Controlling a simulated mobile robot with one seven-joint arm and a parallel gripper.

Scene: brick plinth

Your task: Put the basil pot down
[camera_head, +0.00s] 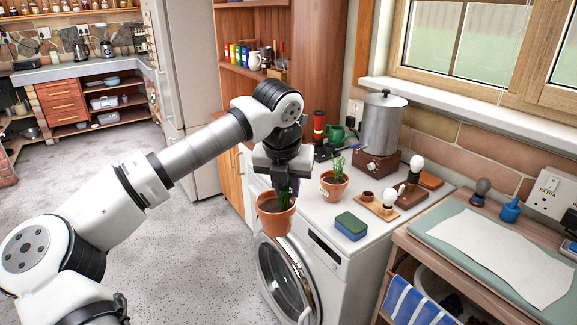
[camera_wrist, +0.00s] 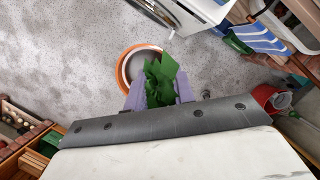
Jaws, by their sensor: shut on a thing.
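The basil pot (camera_head: 276,217) is a terracotta pot with a green plant. My gripper (camera_head: 281,187) is shut on it from above and holds it in the air, roughly upright, just off the front left of the washing machine's top. In the wrist view, broad green leaves (camera_wrist: 161,78) stand between the purple fingers of my gripper (camera_wrist: 160,95). The fingers' exact contact is hidden by leaves. A second terracotta pot (camera_head: 334,186) with a feathery plant stands on the white top.
The washing machine (camera_head: 323,250) has a blue-green sponge (camera_head: 351,226) near its front edge and a wooden board with bulbs (camera_head: 379,207) behind. A steel urn (camera_head: 382,125) stands at the back. Free white top lies left of the sponge.

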